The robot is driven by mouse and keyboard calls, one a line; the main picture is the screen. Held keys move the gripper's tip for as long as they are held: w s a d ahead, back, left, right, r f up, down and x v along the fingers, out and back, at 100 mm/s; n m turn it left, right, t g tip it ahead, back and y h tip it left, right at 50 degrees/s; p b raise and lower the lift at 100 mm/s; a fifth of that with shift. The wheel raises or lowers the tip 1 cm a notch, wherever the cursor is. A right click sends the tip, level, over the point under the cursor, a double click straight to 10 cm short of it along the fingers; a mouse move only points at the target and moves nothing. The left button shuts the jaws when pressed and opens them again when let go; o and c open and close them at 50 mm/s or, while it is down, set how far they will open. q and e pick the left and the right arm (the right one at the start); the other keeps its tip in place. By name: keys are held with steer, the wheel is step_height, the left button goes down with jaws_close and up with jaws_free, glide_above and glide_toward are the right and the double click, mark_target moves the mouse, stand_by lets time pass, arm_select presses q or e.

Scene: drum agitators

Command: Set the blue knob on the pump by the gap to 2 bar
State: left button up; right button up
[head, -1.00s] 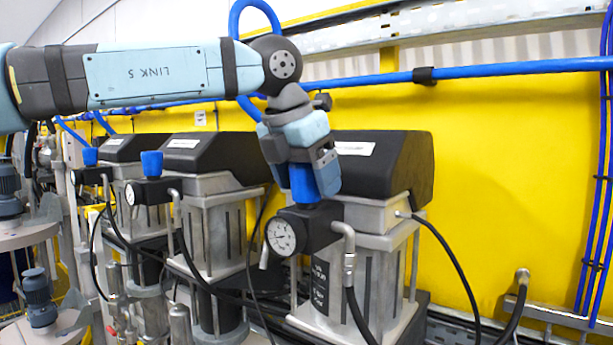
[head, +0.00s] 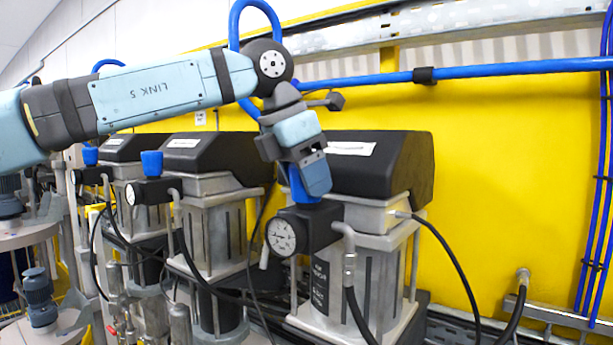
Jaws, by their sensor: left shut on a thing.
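The pump (head: 345,280) at the right of the row has a black top cover and a grey body. Its blue knob (head: 301,190) sits on a black regulator block (head: 322,228), partly hidden by my fingers. The round white gauge (head: 281,237) on the block's front shows a dark needle, but its scale is too small to read. My left gripper (head: 304,182) points down from above and is shut on the blue knob. My right gripper is not in view.
Two more pumps with blue knobs (head: 152,163) stand to the left. A blue pipe (head: 500,68) runs along the yellow wall behind. A black hose (head: 455,262) leaves the pump on the right, where there is free room before the wall.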

arm_select(q)
steer(key=shift+m+g, duration=0.3)
steer(key=shift+m, duration=0.6)
steer(key=o, duration=0.9)
steer(key=shift+a+r, duration=0.2)
steer(key=shift+r, duration=0.3)
steer(key=b+v, duration=0.1)
steer(key=v, duration=1.1)
steer(key=shift+a+r+b, duration=0.3)
